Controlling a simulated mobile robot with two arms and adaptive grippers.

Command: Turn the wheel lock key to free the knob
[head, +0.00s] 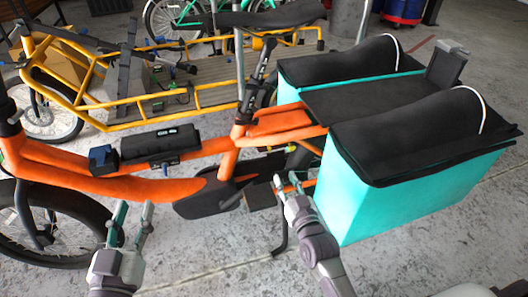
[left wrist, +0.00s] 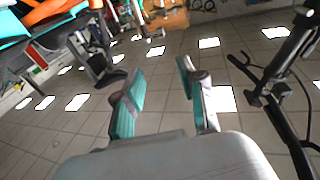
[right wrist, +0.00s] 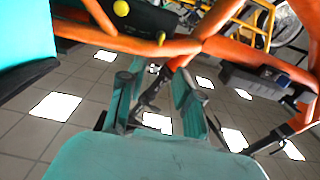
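I cannot pick out the wheel lock key or its knob with certainty. A small round yellow piece (right wrist: 121,8) shows at the top of the right wrist view, by black parts near the orange bike frame (right wrist: 140,42); I cannot tell if it belongs to the lock. In the head view the orange cargo bike (head: 130,187) stands side-on before me. My right gripper (head: 287,187) is open and empty below the rear frame, beside the teal pannier; its spread fingers show in the right wrist view (right wrist: 153,85). My left gripper (head: 133,211) is open and empty in front of the bike's low tube, also in the left wrist view (left wrist: 160,75).
A teal pannier (head: 385,205) with a black cover juts out at the right. A black battery (head: 160,145) and a blue block (head: 102,158) sit on the orange frame. The front wheel (head: 62,225) is at left. A yellow cargo bike (head: 120,105) stands behind.

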